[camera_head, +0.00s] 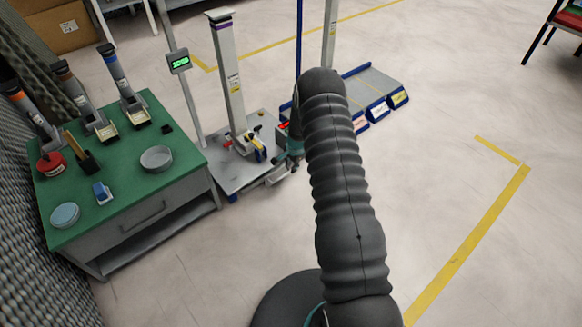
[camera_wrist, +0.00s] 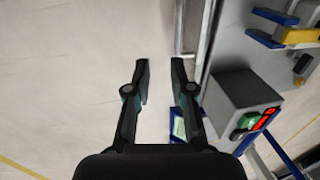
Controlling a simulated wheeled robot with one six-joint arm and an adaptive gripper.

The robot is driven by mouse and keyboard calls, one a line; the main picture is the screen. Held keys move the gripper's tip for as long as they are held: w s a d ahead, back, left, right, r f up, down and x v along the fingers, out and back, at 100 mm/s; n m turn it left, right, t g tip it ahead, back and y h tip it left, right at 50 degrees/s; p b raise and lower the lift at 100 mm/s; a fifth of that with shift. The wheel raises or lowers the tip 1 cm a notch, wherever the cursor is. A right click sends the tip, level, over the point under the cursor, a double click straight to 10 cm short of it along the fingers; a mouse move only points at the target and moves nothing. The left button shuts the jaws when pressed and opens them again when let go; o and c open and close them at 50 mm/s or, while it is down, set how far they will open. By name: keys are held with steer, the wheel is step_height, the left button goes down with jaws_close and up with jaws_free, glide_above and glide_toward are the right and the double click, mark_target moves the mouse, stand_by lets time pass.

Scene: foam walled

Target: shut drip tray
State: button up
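My gripper (camera_wrist: 160,70) is open in the wrist view, its two dark fingers apart with only pale floor between them. A grey metal edge with a thin upright bar (camera_wrist: 207,42) lies just right of the right finger; it may be the drip tray's front and handle, but I cannot tell for sure. In the head view, a small grey tray-like part (camera_head: 278,177) sticks out at the front right corner of the machine's grey base (camera_head: 238,178). My gripper (camera_head: 291,158) is beside it, partly hidden behind my arm. How far the tray stands out is unclear.
A grey box (camera_wrist: 240,100) with a green button and red display is close right of my fingers. A pale column (camera_head: 228,80) rises from the base. A green-topped workbench (camera_head: 120,185) stands left. A low blue-edged platform (camera_head: 375,90) is behind.

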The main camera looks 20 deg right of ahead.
step_height(320, 180, up, 6)
steer(key=s+p, duration=0.1)
steer(key=p, duration=0.1)
steer(key=shift+d+r, duration=0.25)
stand_by(0.5)
steer(key=shift+s, duration=0.1)
stand_by(0.5)
step_height(320, 180, up, 12)
steer(key=s, duration=0.2)
steer(key=shift+d, duration=0.35)
steer(key=shift+f, duration=0.15)
